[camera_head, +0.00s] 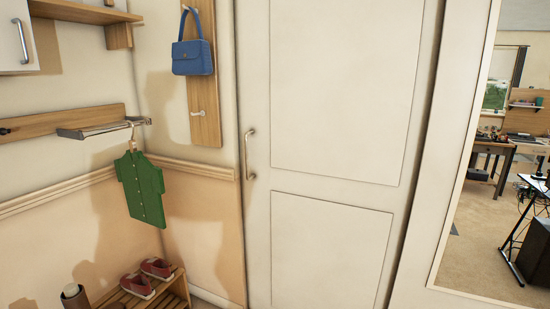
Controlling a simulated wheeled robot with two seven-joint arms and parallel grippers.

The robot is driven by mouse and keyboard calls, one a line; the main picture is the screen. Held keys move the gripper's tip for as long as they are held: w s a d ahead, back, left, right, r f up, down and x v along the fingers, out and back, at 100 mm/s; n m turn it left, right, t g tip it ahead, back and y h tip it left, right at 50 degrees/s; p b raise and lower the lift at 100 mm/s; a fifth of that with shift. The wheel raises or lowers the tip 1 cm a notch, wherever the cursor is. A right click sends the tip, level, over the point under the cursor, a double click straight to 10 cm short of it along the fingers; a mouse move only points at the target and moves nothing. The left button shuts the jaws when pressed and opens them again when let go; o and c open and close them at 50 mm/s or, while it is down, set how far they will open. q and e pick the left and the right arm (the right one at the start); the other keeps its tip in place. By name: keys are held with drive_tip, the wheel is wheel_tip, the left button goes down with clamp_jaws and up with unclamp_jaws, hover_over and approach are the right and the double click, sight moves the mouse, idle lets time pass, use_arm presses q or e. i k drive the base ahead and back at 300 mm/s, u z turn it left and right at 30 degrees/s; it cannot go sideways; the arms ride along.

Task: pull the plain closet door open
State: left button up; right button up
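The plain white closet door (331,135) stands upright in the middle of the head view, with two recessed panels. It looks shut against its frame. Its metal bar handle (250,155) is vertical, on the door's left edge at about mid height. Nothing touches the handle. Neither of my grippers shows in the head view, so their state cannot be seen.
Left of the door, a blue handbag (193,57) hangs on a wooden peg board (205,120). A green shirt (142,188) hangs from a rail (100,129). Red shoes (146,279) sit on a slatted wooden rack (172,291). A mirror or opening (500,200) at right shows desks.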

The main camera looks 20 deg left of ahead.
sight(335, 97)
drive_tip(key=i, duration=1.65)
drive_tip(key=z, duration=2.25)
drive_tip(key=k, duration=1.15)
drive_tip(key=u, duration=1.4)
